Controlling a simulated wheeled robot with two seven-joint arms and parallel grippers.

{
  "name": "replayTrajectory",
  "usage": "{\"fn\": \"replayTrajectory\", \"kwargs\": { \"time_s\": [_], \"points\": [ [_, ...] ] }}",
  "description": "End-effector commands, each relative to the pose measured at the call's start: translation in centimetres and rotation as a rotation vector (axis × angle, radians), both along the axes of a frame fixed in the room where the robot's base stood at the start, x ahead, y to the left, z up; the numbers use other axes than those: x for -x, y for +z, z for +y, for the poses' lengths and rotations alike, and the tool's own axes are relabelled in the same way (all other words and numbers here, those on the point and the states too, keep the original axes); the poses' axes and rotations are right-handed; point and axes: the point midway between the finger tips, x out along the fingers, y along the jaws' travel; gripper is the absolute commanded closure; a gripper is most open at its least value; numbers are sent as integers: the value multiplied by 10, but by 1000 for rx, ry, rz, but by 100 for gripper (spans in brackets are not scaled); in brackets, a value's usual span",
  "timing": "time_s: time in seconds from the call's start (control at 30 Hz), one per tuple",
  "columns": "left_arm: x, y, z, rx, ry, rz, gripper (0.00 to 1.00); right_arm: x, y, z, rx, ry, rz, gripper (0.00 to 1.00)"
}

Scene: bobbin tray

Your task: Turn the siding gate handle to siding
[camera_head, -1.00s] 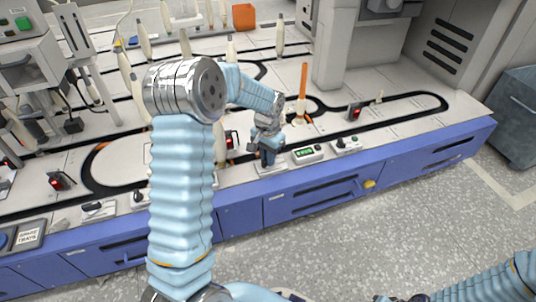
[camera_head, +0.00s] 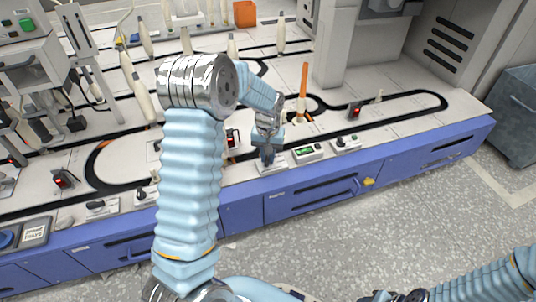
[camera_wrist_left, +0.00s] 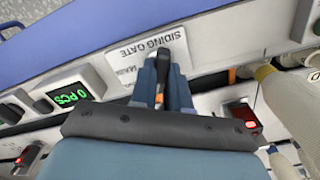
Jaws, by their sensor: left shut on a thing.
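The siding gate handle (camera_wrist_left: 163,60) is a dark lever on a white plate (camera_wrist_left: 122,62) lettered SIDING GATE, in the left wrist view. My left gripper (camera_wrist_left: 164,85) is shut on the handle, with its blue fingers on either side of it. In the head view my left gripper (camera_head: 268,157) points down at the front edge of the bench and hides the handle. A strip of the plate (camera_head: 276,170) shows beside the fingers. I cannot tell the handle's setting. Part of my right arm shows at the lower right, but its fingertips do not.
A counter with a green display (camera_head: 308,152) and a switch box (camera_head: 346,144) stand just right of the gripper. An orange spindle (camera_head: 303,80) and several pale bobbins (camera_head: 281,35) stand on the black-tracked bench (camera_head: 400,127). The floor in front is clear.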

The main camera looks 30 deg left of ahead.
Motion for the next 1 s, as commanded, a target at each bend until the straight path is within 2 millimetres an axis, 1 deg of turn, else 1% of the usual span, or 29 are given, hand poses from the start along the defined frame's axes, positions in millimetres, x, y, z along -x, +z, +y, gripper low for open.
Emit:
{"fn": "replayTrajectory", "kwargs": {
  "time_s": [0.3, 0.33, 0.47, 0.5, 0.73, 0.8, 0.87, 0.97, 1.0],
  "points": [
    [-1, 1, 0, 0, 5, -2, 100, 0, 0, 0, 0, 0, 0, 57],
    [-1, 1, 0, 0, 5, -2, 81, 0, 0, 0, 0, 0, 0, 57],
    [0, 0, 0, 0, 4, -2, 61, 0, 0, 0, 0, 0, 0, 57],
    [0, 0, 0, 1, 4, -1, 58, 0, 0, 0, 0, 0, 0, 57],
    [0, 0, 0, 1, 3, -1, 58, 0, 0, 0, 0, 0, 0, 57],
    [0, 3, 0, 0, 3, -2, 58, 0, 1, 0, 0, 0, 0, 57],
    [-1, 9, 0, 0, 3, -3, 58, 0, 3, 0, 0, 0, -1, 57],
    [-1, 27, 0, 0, 3, -4, 58, 0, 7, -1, 1, -1, -2, 57],
    [-1, 36, 0, 0, 3, -5, 58, 0, 9, -1, 2, -2, -1, 57]
  ]
}}
